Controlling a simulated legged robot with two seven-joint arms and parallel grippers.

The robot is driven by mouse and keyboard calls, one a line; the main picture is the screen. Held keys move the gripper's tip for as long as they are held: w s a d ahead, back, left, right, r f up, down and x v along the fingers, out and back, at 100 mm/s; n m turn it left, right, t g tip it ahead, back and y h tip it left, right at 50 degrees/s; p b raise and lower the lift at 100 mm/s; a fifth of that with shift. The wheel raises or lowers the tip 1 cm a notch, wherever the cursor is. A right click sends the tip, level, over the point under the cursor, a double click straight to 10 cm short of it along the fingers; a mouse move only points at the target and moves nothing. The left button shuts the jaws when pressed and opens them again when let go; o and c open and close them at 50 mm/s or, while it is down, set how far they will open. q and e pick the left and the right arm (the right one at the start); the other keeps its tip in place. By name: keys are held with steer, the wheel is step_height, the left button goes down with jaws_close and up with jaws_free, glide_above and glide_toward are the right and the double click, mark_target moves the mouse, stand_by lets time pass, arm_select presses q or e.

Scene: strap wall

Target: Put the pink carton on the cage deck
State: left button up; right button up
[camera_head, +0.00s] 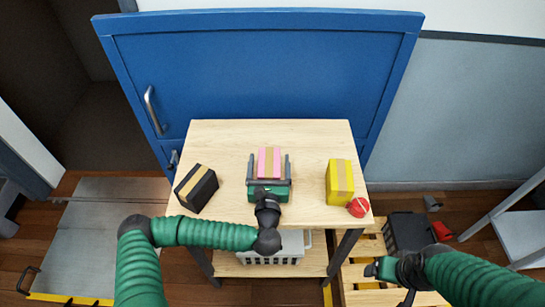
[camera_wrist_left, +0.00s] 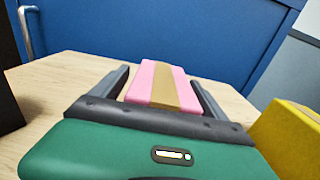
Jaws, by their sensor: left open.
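The pink carton (camera_head: 269,160) with a tan band sits on the wooden table. It also shows in the left wrist view (camera_wrist_left: 145,80). My left gripper (camera_head: 268,158) is open, with one finger on each side of the carton; in the left wrist view small gaps show between carton and fingers. The carton's near lower part is hidden by the gripper body. A flat grey metal deck (camera_head: 95,235) with a yellow front edge lies low at the left; I cannot tell for sure that it is the cage deck. My right gripper (camera_head: 372,269) is low at the right, over a wooden pallet.
On the table (camera_head: 225,140) stand a black box (camera_head: 196,188) at the left, a yellow box (camera_head: 340,180) and a red ball (camera_head: 358,207) at the right. A white basket (camera_head: 290,245) is underneath. A blue panel (camera_head: 265,70) stands behind. A black crate (camera_head: 410,232) is on the pallet (camera_head: 360,298).

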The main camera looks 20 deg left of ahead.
arm_select(q)
steer(key=shift+w+a+f, duration=0.15)
steer(key=shift+a, duration=0.15)
steer(key=shift+s+d+r, duration=0.25)
steer(key=shift+s+r, duration=0.55)
steer(key=shift+s, duration=0.15)
steer(key=shift+c, duration=1.4)
steer(key=shift+d, duration=0.35)
steer(key=shift+c, duration=1.2)
steer(key=shift+w+d+f, duration=0.1)
steer(key=shift+w+d, duration=0.05)
steer(key=shift+d, duration=0.05)
steer(key=shift+c, duration=1.1)
steer(key=shift+w+f, duration=0.15)
steer(key=shift+w, duration=0.05)
steer(key=shift+c, duration=1.3)
steer(key=shift+s+a, duration=0.15)
steer(key=shift+a, duration=0.35)
steer(key=c, duration=0.8)
steer(key=shift+d, duration=0.1)
arm_select(e)
steer(key=shift+s+r, duration=0.3)
steer(key=shift+s, duration=0.25)
